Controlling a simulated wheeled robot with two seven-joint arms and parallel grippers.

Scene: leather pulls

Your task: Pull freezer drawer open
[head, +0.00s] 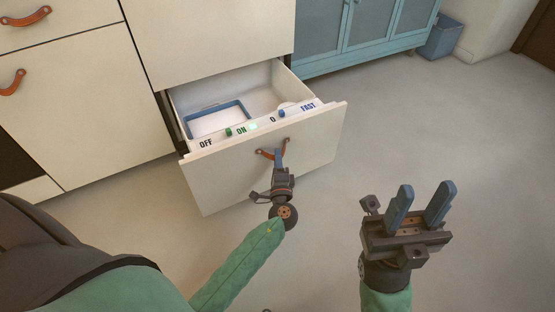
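The freezer drawer (320,145) is pulled out from the cream cabinet, and its white inside shows. A brown leather pull (263,153) is on its front. My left gripper (279,152) is at this pull, its blue fingers overlapping the strap; from this angle I cannot tell whether they are shut on it. My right gripper (419,206) is open and empty, to the right of the drawer and apart from it.
In the drawer are a blue-rimmed tray (218,117) and a control strip (257,125) along the front edge. A blue cabinet (365,35) and a blue bin (441,38) stand at the back. The floor to the right is clear.

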